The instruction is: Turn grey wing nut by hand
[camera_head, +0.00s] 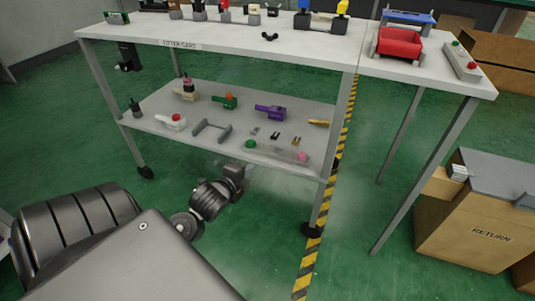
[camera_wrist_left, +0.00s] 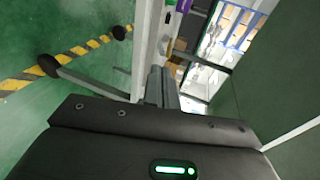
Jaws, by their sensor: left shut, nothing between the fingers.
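A small dark, wing-shaped piece (camera_head: 270,36) lies on the cart's top near its front edge. It looks like a wing nut, but it reads nearly black rather than grey. My left gripper (camera_head: 236,172) is low in front of the cart, beneath the front edge of the lower shelf and well below the top. Its fingers also show in the left wrist view (camera_wrist_left: 161,85), shut together with nothing between them. It is apart from the wing-shaped piece. My right gripper is not in view.
The cart's lower shelf (camera_head: 160,108) holds several coloured lever parts and small fittings. A red part (camera_head: 398,43) and a button box (camera_head: 461,60) stand on the right tabletop. Table legs and a cardboard RETURN box (camera_head: 470,235) stand at right. Green floor between is clear.

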